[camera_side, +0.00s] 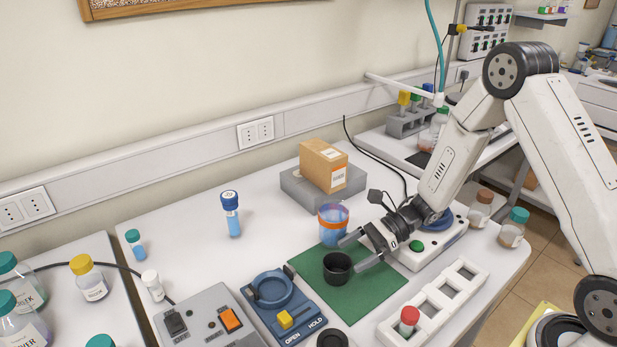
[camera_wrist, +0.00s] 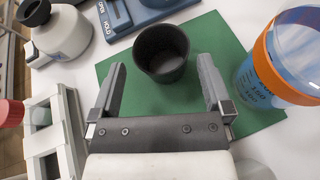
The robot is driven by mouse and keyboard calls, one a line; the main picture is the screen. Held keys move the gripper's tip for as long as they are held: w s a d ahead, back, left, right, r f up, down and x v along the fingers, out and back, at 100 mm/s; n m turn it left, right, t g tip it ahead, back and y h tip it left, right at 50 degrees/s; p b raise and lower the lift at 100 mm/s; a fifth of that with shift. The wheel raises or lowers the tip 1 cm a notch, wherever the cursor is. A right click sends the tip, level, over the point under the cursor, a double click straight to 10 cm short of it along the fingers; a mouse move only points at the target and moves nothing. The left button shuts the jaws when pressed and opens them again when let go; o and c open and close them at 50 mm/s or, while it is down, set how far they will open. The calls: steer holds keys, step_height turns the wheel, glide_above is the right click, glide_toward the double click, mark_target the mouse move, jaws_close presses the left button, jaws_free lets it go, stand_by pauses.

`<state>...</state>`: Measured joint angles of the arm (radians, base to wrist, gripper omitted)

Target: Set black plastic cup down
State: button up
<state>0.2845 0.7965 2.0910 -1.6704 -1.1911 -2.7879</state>
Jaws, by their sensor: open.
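The black plastic cup (camera_side: 338,268) stands upright on the green mat (camera_side: 341,303), near the middle of the mat. In the wrist view the cup (camera_wrist: 162,52) shows its open top and looks empty. My gripper (camera_side: 359,252) is open, with one finger on each side and the cup just beyond the fingertips. In the wrist view my gripper (camera_wrist: 163,83) shows clear gaps between both fingers and the cup. Nothing is held.
A blue beaker with an orange rim (camera_side: 333,225) stands close behind the mat. A blue clamp device (camera_side: 284,309) lies left of it. A white rack (camera_side: 434,303) with a red-capped vial is at right. A box (camera_side: 323,166) sits on a grey block behind.

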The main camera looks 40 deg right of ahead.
steer(key=shift+r, duration=2.95)
steer(key=shift+r, duration=0.1)
